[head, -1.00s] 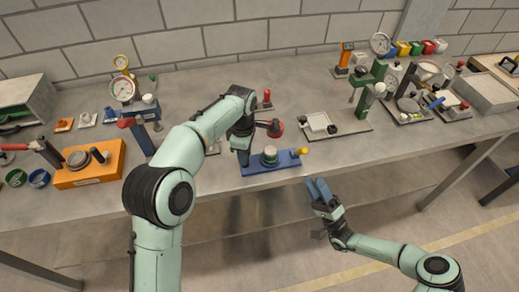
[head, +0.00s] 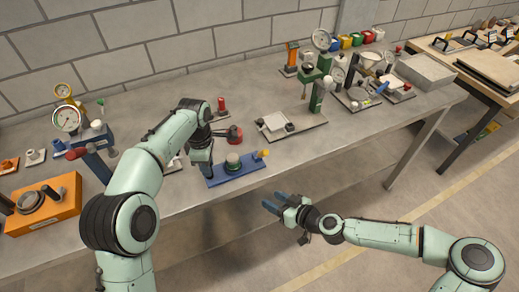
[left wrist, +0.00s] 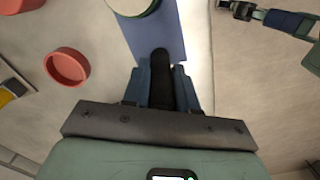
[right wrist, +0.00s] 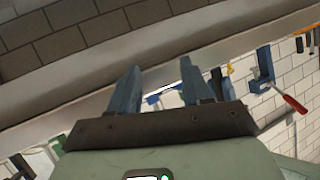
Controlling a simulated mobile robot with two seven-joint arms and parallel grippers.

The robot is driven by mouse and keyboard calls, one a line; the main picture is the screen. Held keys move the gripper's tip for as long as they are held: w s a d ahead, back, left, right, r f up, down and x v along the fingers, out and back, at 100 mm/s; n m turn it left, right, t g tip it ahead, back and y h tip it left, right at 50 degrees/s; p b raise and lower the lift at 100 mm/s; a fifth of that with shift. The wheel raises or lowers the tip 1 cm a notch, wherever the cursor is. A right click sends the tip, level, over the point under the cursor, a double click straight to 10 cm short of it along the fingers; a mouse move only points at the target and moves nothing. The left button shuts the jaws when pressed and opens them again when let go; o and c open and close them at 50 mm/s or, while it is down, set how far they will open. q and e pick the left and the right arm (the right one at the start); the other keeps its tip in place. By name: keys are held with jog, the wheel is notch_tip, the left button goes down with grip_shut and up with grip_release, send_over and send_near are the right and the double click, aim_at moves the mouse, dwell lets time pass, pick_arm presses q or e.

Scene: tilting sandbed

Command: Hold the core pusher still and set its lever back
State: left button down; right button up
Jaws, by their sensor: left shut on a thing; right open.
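The core pusher, a blue base (head: 238,172) with a green-and-white round piece (head: 233,161) and a yellow knob (head: 260,155) at its right end, lies near the bench's front edge. My left gripper (head: 203,160) is at the base's left end. In the left wrist view my left gripper (left wrist: 162,88) is shut on a black upright handle (left wrist: 161,62), with the blue base (left wrist: 165,32) beyond it. My right gripper (head: 274,203) is open and empty, off the bench's front edge, right of and below the base. Its spread fingers (right wrist: 157,88) show in the right wrist view.
A red round piece (head: 234,134) stands behind the base and also shows in the left wrist view (left wrist: 67,67). An orange block (head: 45,204) and a dial gauge stand (head: 68,120) are to the left. A plate fixture (head: 285,128) is to the right. Floor is clear in front.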

aim_at(261, 153)
notch_tip(261, 153, up, 11)
jog(key=w+d+n+t, duration=0.1)
jog(key=d+t, duration=0.1)
jog(key=t, duration=0.4)
jog(key=x, duration=1.2)
jog(key=shift+w+a+r, duration=0.1)
jog(key=shift+a+r, duration=0.15)
jog(key=shift+r, duration=0.15)
grip_shut()
